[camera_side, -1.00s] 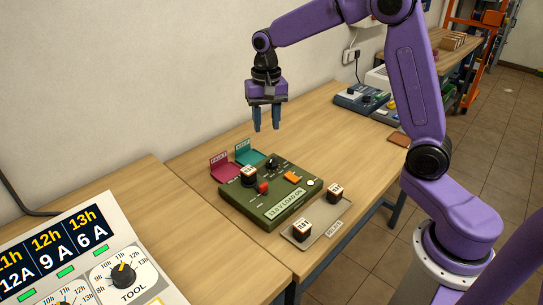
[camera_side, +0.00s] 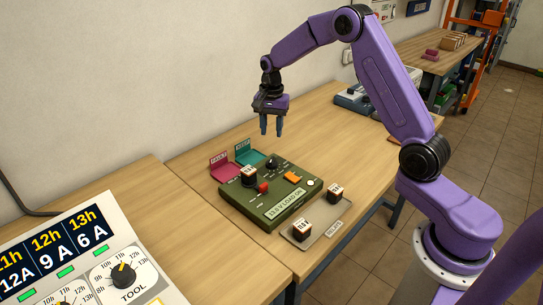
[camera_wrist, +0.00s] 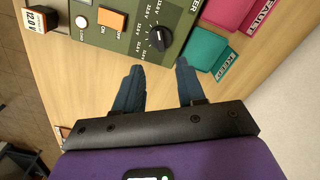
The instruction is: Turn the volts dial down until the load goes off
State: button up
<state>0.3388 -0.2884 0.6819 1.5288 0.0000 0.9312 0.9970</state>
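The volts dial (camera_side: 272,162) is a black knob at the back of a green tester (camera_side: 240,205) on the bench. In the wrist view the dial (camera_wrist: 158,39) has a white pointer line and a ring of voltage marks. The tester's display (camera_side: 285,204) reads a voltage, apparently 13-point-something, and LOAD ON. My gripper (camera_side: 272,133) is above and behind the dial, apart from it. In the wrist view my gripper (camera_wrist: 160,64) has its two blue fingers spread with nothing between them, close below the dial in the picture.
A relay block (camera_side: 249,177), a red lever (camera_side: 264,187) and an orange switch (camera_side: 292,177) are on the tester. Red FAULT (camera_side: 222,169) and teal KEEP (camera_side: 246,153) trays stand behind it. A grey tray (camera_side: 321,238) holds two blocks. A timer panel (camera_side: 118,240) is at left.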

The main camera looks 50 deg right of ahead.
aim_at(271, 160)
notch_tip(271, 160, down, 11)
jog(key=shift+r, duration=0.2)
dwell(0.3)
grip_shut()
